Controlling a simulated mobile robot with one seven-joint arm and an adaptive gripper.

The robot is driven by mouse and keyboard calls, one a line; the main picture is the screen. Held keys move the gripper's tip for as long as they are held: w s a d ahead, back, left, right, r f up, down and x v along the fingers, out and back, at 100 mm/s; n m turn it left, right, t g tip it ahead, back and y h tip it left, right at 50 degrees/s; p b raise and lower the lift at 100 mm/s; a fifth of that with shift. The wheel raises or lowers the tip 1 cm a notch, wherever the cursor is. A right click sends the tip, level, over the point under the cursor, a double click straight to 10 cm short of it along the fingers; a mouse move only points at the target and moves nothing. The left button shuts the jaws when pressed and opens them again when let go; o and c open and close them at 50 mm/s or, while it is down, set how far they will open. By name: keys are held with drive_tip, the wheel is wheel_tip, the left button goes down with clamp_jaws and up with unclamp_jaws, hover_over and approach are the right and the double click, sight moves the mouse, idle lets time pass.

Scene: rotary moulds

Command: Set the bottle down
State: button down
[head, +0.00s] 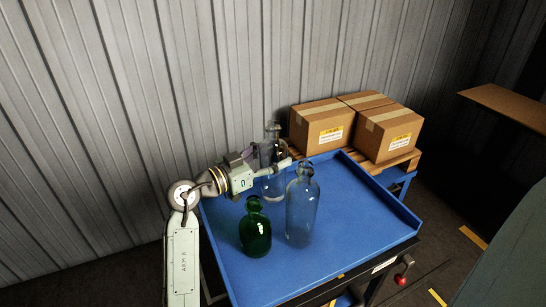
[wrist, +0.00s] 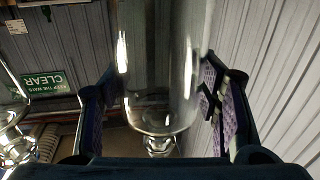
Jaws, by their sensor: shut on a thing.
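A clear glass bottle (head: 274,187) stands upright at the far left part of the blue tray table (head: 340,253). My gripper (head: 268,159) is shut around its body from the left. In the wrist view, which is upside down, the clear bottle (wrist: 160,70) fills the space between the two purple-padded fingers, its narrow neck toward the bottom. Whether its base touches the blue surface I cannot tell. A green bottle (head: 255,233) and a pale blue glass bottle (head: 301,210) stand on the table in front of it.
Cardboard boxes (head: 322,127) sit on a wooden pallet behind the table. The table has a raised rim. Its right half is clear. A corrugated wall (head: 110,110) runs behind. A green sign (wrist: 45,85) shows in the wrist view.

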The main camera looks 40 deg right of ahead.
drive_tip(key=shift+f, duration=0.45)
drive_tip(key=shift+f, duration=0.2)
drive_tip(key=c, duration=0.6)
unclamp_jaws()
drive_tip(key=shift+o, duration=0.2)
drive_tip(key=shift+r, duration=0.1)
drive_tip(key=shift+r, duration=0.25)
drive_tip(key=a+b, duration=0.4)
drive_tip(key=a, duration=0.8)
drive_tip(key=shift+w+f, duration=0.15)
drive_tip(key=shift+w, duration=0.1)
